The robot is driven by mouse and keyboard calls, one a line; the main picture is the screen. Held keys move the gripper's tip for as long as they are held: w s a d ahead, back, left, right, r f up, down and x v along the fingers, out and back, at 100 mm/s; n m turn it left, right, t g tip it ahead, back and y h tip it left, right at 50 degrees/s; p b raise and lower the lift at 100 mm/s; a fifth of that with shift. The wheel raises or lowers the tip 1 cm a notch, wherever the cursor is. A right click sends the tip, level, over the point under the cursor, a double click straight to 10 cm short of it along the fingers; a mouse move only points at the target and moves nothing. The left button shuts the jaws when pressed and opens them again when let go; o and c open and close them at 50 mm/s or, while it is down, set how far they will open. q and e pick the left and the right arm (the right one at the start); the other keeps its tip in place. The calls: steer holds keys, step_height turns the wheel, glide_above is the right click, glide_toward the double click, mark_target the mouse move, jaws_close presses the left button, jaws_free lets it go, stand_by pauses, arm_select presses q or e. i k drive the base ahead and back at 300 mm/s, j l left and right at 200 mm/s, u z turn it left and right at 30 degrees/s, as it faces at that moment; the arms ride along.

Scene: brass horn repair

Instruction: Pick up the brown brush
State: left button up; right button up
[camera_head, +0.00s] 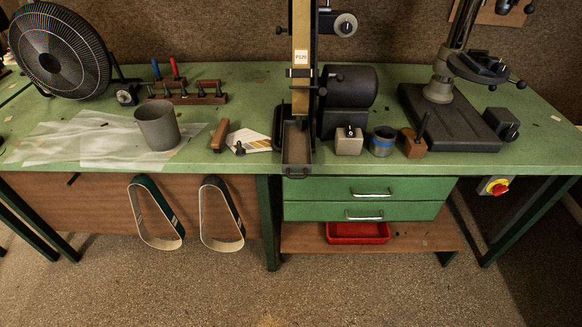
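A brown elongated wooden piece (220,135), which looks like the brown brush, lies on the green bench top (240,92) left of centre. It lies slightly tilted in the picture, its near end close to the bench's front edge. Its bristles cannot be made out. It is right of the grey cylindrical cup and just left of a fanned set of pale sheets. Neither of my grippers is in view, and nothing is touching the brush.
A grey cup (157,126) stands on clear plastic sheeting (60,142). The pale sheets (255,140) carry a small dark knob. A belt sander (345,98) stands at centre, a drill press (447,110) at right, a fan (60,52) at left. A tool rack (185,95) is behind.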

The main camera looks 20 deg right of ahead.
mark_target(218, 142)
steer(key=i+j+z, duration=0.2)
steer(key=z, duration=0.15)
steer(key=i+j+z, duration=0.15)
steer(key=j+z, duration=0.15)
steer(key=i+j+z, duration=0.15)
steer(key=j+z, duration=0.2)
